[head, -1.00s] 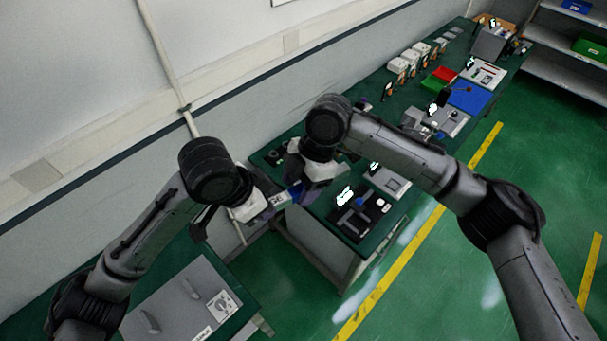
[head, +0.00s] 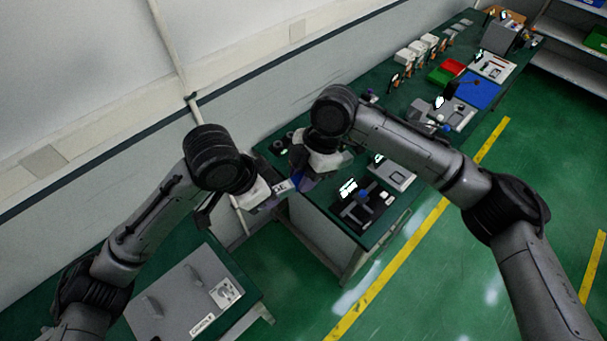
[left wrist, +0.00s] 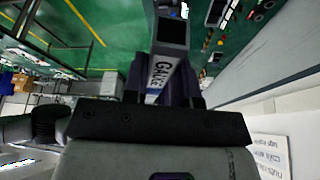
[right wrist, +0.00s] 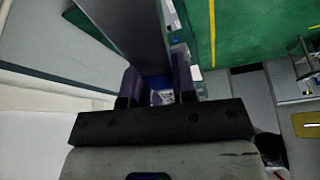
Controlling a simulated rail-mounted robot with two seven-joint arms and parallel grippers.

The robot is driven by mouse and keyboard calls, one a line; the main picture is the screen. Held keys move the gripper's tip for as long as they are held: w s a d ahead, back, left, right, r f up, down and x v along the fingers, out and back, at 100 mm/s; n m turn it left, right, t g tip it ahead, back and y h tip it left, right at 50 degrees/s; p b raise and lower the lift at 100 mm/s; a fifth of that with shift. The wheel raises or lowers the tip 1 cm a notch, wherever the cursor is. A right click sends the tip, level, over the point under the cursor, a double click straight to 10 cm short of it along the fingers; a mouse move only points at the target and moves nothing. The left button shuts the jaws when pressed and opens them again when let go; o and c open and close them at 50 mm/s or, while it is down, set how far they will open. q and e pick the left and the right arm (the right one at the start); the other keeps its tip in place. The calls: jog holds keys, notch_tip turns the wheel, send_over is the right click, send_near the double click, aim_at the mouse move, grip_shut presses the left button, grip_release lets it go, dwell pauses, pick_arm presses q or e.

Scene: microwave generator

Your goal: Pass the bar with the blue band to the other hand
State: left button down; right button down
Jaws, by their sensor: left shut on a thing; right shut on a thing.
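The bar, a light grey block with printed lettering (head: 281,188), spans the small gap between my two grippers in the head view. Its blue band (head: 297,182) is at the right gripper's end. My left gripper (left wrist: 163,92) is shut on the bar; the lettered face (left wrist: 158,73) runs between its fingers in the left wrist view. My right gripper (right wrist: 157,84) is also shut on the bar, around the blue-band end; a long grey face of the bar (right wrist: 128,28) fills the top of the right wrist view. The fingers hide part of the bar.
A green-topped bench (head: 330,215) with a black fixture (head: 357,208) and trays lies beyond the right gripper. A grey panel with handles (head: 185,295) lies on a nearer bench at lower left. An open gap of floor separates the benches.

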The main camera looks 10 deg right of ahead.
pick_arm(q)
jog(key=c, duration=0.8)
grip_release()
